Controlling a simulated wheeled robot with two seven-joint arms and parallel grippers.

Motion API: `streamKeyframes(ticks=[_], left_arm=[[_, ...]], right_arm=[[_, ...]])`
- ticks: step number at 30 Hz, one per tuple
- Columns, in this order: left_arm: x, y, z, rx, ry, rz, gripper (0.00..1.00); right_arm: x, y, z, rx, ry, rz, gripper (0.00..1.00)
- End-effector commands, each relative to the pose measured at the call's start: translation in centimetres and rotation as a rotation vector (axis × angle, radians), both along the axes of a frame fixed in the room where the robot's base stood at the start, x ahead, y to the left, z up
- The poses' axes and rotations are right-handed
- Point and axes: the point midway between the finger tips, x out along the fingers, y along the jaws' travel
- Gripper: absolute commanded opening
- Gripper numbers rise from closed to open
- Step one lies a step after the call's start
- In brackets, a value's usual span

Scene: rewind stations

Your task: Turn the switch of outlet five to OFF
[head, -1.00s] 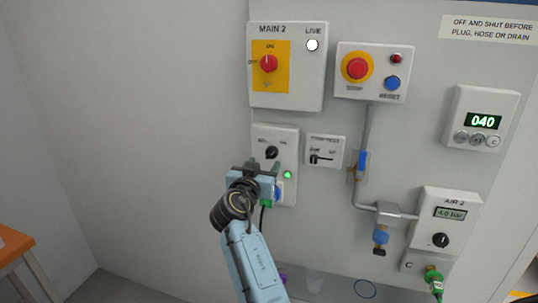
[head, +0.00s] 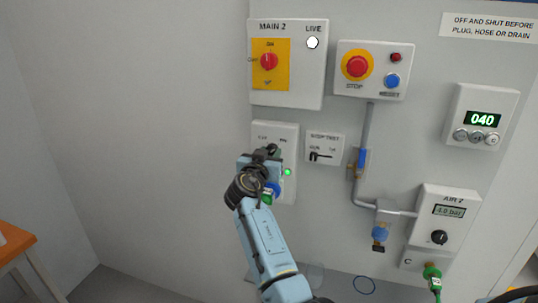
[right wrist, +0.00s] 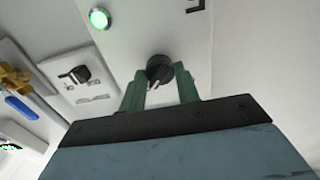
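The outlet panel (head: 289,134) is a pale box on the wall below the MAIN 2 box, with a lit green lamp (head: 288,173). I cannot read an outlet number on it. Its black rotary switch (head: 272,149) is partly covered by my right gripper (head: 267,156); the switch shows clearly in the right wrist view (right wrist: 159,69). There the green fingers of my right gripper (right wrist: 161,80) stand apart, with their tips at either side of the knob. Firm contact cannot be made out. A blue plug (head: 273,189) sits low on the panel, partly hidden. My left gripper is not in view.
The MAIN 2 box (head: 310,75) with a red switch and the stop/reset box (head: 379,93) are above. The STOP TEST switch (head: 322,156), a blue-handled valve (head: 362,160) and pipe are close on the right. The wall at left is bare.

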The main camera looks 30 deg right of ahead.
Motion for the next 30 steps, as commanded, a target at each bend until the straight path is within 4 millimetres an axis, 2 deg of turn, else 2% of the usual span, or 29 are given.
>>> streamKeyframes(ticks=[1, 3, 14, 30], left_arm=[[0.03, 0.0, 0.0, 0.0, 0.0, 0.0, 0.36], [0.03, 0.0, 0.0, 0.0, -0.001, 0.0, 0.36], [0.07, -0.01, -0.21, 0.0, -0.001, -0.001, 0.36], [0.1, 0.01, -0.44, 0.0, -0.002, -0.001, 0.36]], right_arm=[[-0.01, 0.02, -0.02, 0.0, 0.0, 0.0, 0.16], [-0.01, 0.02, -0.02, 0.0, 0.0, 0.0, 0.09], [-0.03, 0.03, -0.07, -0.044, 0.052, 0.0, 0.09], [0.0, 0.03, -0.03, -0.338, 0.395, 0.0, 0.09]])
